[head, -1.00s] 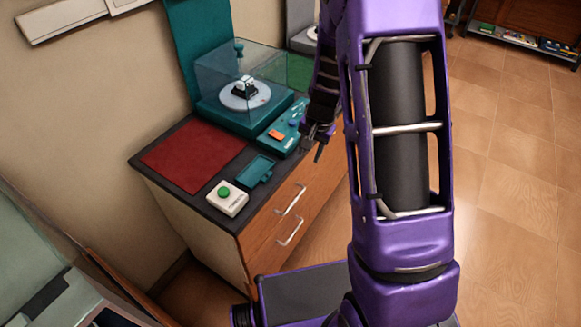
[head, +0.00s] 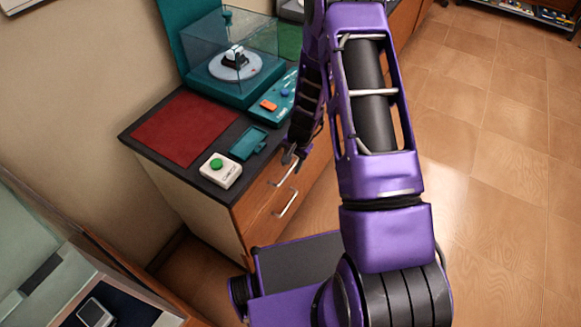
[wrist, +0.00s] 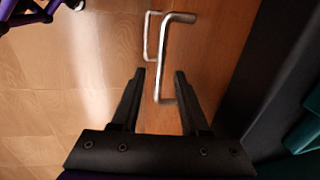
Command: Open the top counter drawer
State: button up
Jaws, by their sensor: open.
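The counter (head: 215,196) has a wooden front with two metal bar handles. The top drawer's handle (head: 284,174) is the upper one, and its drawer front (head: 257,197) looks flush with the cabinet. My gripper (head: 291,157) is at the upper end of this handle in the head view. In the wrist view my gripper (wrist: 158,75) is open, and the near end of the top handle (wrist: 163,55) lies between its fingers, with gaps showing on both sides. I cannot tell contact in depth.
The lower handle (head: 287,204) is below and also shows in the wrist view (wrist: 148,35). On the countertop are a green-button box (head: 220,170), a teal tray (head: 249,143), a red mat (head: 182,128) and a covered turntable exhibit (head: 236,66). Tiled floor (head: 490,190) is open at right.

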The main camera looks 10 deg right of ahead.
jog(key=shift+w+a+f, duration=0.15)
jog(key=shift+f, duration=0.8)
grip_shut()
dwell(0.8)
